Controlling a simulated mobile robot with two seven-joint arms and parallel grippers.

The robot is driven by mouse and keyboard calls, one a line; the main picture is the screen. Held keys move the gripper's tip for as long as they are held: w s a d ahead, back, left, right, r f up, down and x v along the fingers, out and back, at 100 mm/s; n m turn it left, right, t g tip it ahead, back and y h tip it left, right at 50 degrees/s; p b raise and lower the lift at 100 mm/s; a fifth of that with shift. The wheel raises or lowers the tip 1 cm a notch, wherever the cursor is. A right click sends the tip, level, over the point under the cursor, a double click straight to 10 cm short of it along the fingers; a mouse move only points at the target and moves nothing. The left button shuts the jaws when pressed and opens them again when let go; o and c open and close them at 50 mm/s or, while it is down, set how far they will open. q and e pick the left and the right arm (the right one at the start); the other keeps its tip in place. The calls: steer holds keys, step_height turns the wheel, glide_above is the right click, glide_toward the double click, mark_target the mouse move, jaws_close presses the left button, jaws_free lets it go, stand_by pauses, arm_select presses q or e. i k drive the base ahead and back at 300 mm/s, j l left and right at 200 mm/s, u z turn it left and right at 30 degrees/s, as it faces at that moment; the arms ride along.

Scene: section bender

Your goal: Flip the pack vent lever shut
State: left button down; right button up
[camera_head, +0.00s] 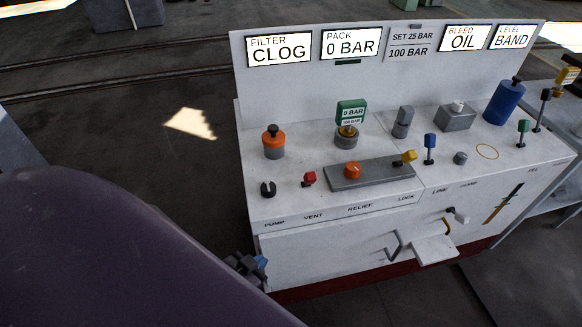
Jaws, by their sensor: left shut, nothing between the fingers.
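The vent lever is a short dark stem with a red knob (309,178), on the white console top (330,212) above the printed word VENT. I cannot tell from this view whether it is open or shut. The PACK display (350,46) on the back panel reads 0 BAR. My left gripper (250,268) is shut and empty. It is low at the console's front left corner, below and left of the red knob and apart from it. My purple arm link hides part of it. My right gripper is not in view.
A black knob (268,188) stands left of the red lever, an orange-topped post (273,142) behind it. A grey block with an orange dial (352,170) and a yellow-tipped lever (404,158) lies to the right. A handle (393,246) juts from the front. Floor at left is clear.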

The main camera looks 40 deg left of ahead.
mark_target(310, 178)
steer(key=j, duration=0.8)
steer(key=i+j, duration=0.1)
steer(key=j, duration=0.2)
steer(key=i+j+u, duration=0.1)
steer(key=i+j, duration=0.05)
steer(key=j, duration=0.1)
